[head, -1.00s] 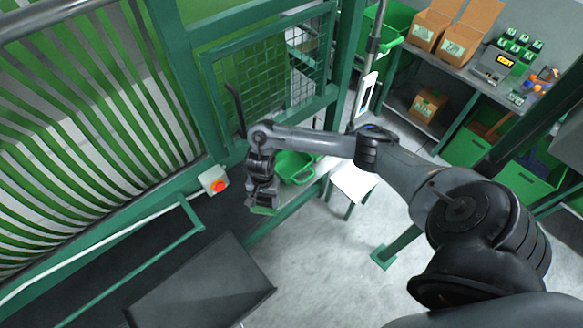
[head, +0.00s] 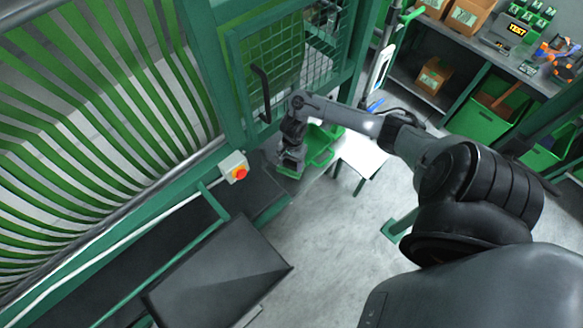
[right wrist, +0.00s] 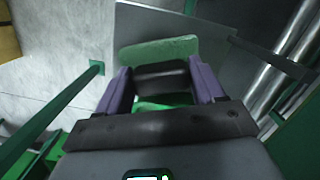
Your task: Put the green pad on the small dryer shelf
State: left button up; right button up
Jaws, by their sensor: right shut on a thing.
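My right gripper (head: 291,160) hangs in front of the green machine frame, beside a green basket (head: 320,143). In the right wrist view its purple fingers (right wrist: 160,78) are closed on a dark block. The green pad (right wrist: 158,50) shows as a flat slab just past the fingertips, joined to or against that block; I cannot tell which. In the head view only a small green edge of the pad (head: 288,173) shows under the gripper. I cannot tell for certain which surface is the small dryer shelf. My left gripper is out of view.
A dark flat panel (head: 220,275) stands out at the front left. A box with a red button (head: 236,168) is on the frame, near the gripper. A mesh door (head: 285,65) with a black handle is behind.

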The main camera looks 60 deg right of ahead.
aim_at(290, 168)
jog(key=shift+w+f+b, duration=0.1)
jog(key=shift+f+b, duration=0.35)
jog(key=shift+f, duration=1.7)
jog(key=o, duration=1.1)
jog(key=shift+f, duration=0.15)
